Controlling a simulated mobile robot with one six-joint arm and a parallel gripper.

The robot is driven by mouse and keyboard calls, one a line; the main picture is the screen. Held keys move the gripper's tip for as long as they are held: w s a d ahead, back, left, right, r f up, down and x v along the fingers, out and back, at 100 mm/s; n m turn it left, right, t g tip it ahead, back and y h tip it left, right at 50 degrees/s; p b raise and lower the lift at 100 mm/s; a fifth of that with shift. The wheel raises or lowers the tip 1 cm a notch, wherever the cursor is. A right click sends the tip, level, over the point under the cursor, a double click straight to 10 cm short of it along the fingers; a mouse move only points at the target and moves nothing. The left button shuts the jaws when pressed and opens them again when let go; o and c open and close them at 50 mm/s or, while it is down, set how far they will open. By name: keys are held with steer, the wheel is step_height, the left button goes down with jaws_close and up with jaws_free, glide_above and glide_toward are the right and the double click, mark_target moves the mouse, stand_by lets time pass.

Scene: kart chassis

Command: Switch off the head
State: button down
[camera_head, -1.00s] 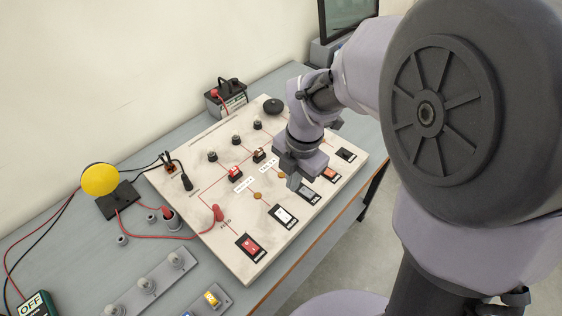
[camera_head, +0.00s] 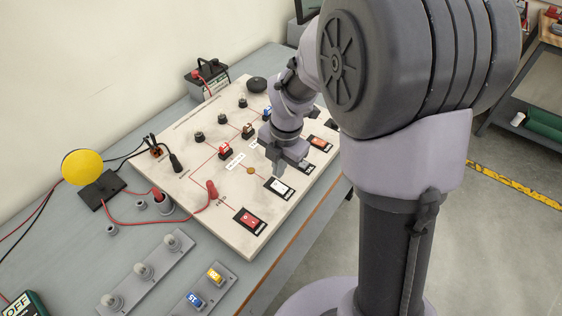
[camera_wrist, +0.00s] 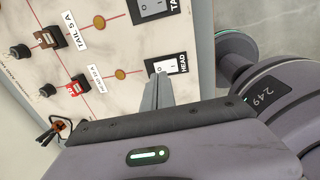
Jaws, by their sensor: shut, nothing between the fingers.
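The head switch (camera_wrist: 168,64) is a white rocker in a black frame, with "HEAD" printed beside it in the wrist view. In the head camera view it is the white rocker (camera_head: 279,187) between the red rocker and the tail switch. My gripper (camera_head: 278,172) is shut and empty, pointing down at the head switch. In the wrist view my fingertips (camera_wrist: 158,78) cover part of the rocker. I cannot tell whether they touch it, or which way the rocker is tipped.
The tail switch (camera_wrist: 152,8) sits beside the head switch. A red rocker (camera_head: 250,220) and an orange rocker (camera_head: 319,143) share the panel (camera_head: 195,190).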

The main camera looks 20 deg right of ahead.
mark_target(276, 184)
steer(key=f, duration=0.1)
steer(key=f+b, duration=0.1)
steer(key=f, duration=0.2)
steer(key=shift+w+a+f+b, duration=0.15)
steer(key=shift+w+f+b, duration=0.15)
steer(key=shift+b, duration=0.1)
